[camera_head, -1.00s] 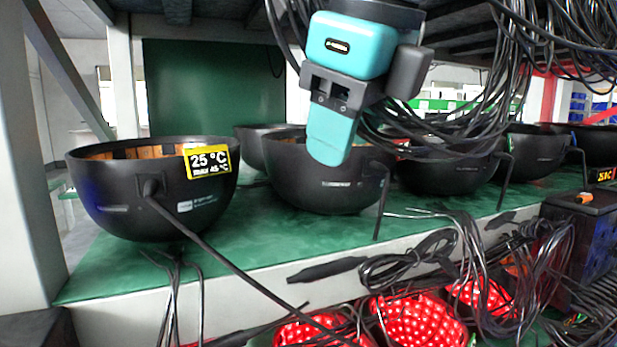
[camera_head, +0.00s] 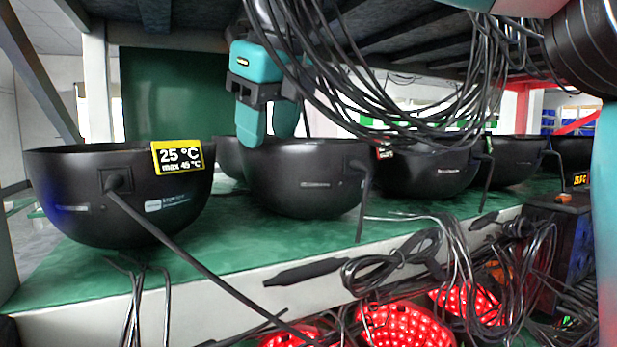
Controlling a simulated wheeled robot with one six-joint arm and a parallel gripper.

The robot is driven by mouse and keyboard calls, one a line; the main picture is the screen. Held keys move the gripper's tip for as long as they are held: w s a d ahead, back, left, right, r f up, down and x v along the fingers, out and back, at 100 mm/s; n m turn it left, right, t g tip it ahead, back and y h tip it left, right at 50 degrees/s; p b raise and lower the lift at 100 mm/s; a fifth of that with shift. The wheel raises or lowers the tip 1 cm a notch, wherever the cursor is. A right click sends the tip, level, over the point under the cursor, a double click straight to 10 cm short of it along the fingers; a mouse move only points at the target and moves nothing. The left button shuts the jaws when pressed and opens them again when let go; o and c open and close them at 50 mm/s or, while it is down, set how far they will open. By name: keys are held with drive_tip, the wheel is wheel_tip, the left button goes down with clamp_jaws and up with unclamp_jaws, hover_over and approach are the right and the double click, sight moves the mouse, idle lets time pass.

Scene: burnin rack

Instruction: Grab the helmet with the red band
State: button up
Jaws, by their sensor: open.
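Several black, bowl-like helmets stand upside down in a row on a green shelf (camera_head: 230,262). The near left helmet (camera_head: 75,185) carries a yellow-edged temperature tag. A second helmet (camera_head: 300,185) stands to its right, with another (camera_head: 229,157) partly hidden behind. A third helmet (camera_head: 435,178) farther right shows a small reddish mark near its rim; I cannot tell whether this is a red band. My teal gripper (camera_head: 267,135) is open, pointing down at the second helmet's left rim. Its fingers overlap that rim in the picture; I cannot tell whether they touch or straddle it.
Black cables (camera_head: 400,125) hang over the helmets on the right. A thick cable (camera_head: 190,255) runs down from the near left helmet. Red-lit helmets (camera_head: 405,325) sit below the shelf among loose cables. A white post (camera_head: 97,90) stands at the left.

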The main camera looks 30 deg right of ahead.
drive_tip(key=b+x, duration=0.2)
drive_tip(key=x, duration=0.2)
drive_tip(key=shift+f, duration=0.2)
drive_tip(key=shift+r, duration=0.1)
drive_tip(key=shift+c, duration=0.4)
